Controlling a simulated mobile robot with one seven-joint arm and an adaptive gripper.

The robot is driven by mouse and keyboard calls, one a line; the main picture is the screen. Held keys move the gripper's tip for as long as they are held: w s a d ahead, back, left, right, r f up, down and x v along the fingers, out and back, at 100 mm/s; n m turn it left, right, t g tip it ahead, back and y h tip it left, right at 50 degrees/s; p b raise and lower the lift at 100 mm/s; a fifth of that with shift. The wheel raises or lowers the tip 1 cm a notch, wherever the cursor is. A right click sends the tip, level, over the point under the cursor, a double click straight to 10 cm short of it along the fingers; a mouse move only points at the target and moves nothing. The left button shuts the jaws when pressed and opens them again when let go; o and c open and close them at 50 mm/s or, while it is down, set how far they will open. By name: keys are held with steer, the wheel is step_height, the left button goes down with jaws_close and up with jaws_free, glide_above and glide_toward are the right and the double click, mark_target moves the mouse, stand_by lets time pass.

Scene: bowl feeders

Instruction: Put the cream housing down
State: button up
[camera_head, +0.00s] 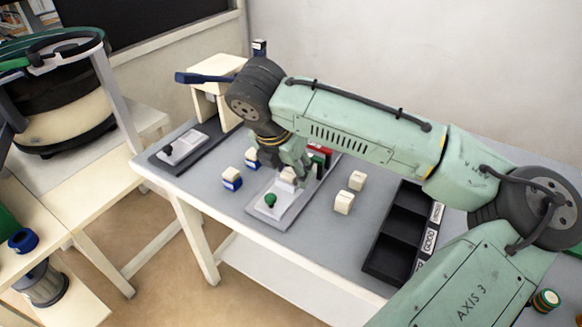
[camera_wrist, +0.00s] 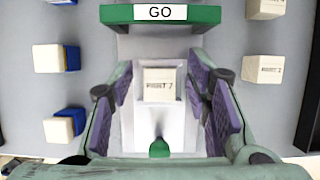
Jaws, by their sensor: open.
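The cream housing (camera_wrist: 159,82) sits on the light grey fixture (camera_wrist: 145,110) between my open fingers in the wrist view. Its top carries printed lettering that is hard to read. My gripper (camera_wrist: 165,100) is open, with a purple pad on each side of the housing and a gap at both sides. In the head view, my gripper (camera_head: 292,165) is over the fixture (camera_head: 272,213), and the housing (camera_head: 288,176) shows partly beneath it. A green knob (camera_wrist: 159,148) stands at the near end of the fixture.
A green GO sign (camera_wrist: 160,14) stands behind the fixture. Two blue-and-cream blocks (camera_head: 232,179) lie left; two loose cream housings (camera_head: 344,202) lie right. A black compartment tray (camera_head: 390,235) is farther right. A press-like stand (camera_head: 212,72) is at the back left.

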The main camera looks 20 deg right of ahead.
steer(key=shift+r, duration=0.1)
steer(key=v, duration=1.2)
steer(key=shift+s, duration=0.1)
